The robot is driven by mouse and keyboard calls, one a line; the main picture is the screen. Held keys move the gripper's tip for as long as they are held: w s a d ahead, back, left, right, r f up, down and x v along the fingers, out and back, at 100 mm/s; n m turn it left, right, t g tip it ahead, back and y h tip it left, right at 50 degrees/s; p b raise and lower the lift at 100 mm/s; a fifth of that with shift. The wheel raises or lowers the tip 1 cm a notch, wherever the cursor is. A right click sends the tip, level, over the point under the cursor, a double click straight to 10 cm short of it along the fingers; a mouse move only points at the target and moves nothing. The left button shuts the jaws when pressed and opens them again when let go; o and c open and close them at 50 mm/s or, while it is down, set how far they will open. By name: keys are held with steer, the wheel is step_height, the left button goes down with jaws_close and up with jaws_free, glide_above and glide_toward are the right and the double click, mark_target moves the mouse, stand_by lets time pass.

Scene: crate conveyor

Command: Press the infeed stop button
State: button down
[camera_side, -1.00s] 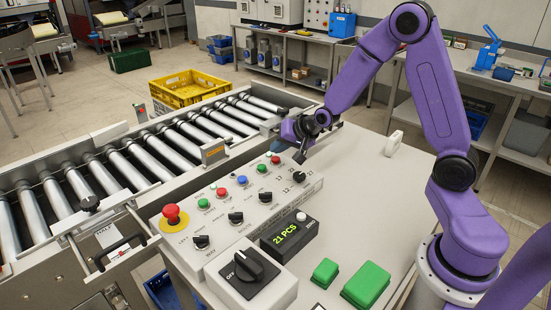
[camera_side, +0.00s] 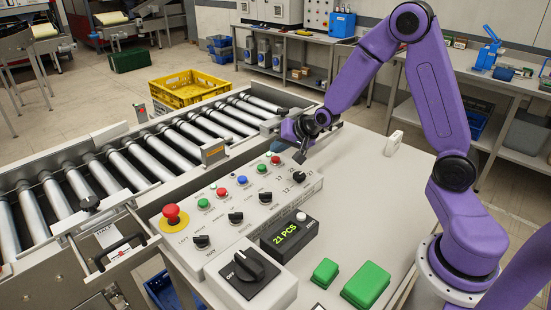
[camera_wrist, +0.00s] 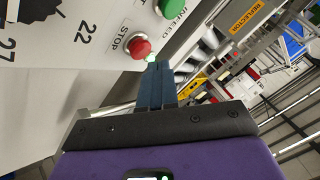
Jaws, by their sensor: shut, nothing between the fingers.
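The infeed stop button is a red round cap beside the word STOP in the wrist view (camera_wrist: 139,47). In the side view it is the red button (camera_side: 276,160) at the far right end of the button row. A green button labelled INFEED (camera_wrist: 171,8) sits beside it. My gripper (camera_side: 299,158) is shut and empty, fingers pointing down over the far end of the sloped panel, close to the red button. In the wrist view the closed blue-grey fingertips (camera_wrist: 155,68) appear just beside the red cap; I cannot tell whether they touch it.
The control panel (camera_side: 218,232) carries several other buttons, black rotary knobs and a red emergency mushroom button (camera_side: 171,215). A counter display (camera_side: 290,232) and two green blocks stand nearer the camera. The roller conveyor (camera_side: 120,165) runs along the left.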

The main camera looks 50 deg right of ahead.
mark_target(279, 159)
steer(key=shift+f, duration=0.2)
stand_by(0.7)
steer(key=shift+f, duration=0.25)
steer(key=shift+f, duration=0.45)
stand_by(0.7)
stand_by(0.4)
steer(key=shift+r, duration=0.9)
steer(key=shift+r, duration=2.55)
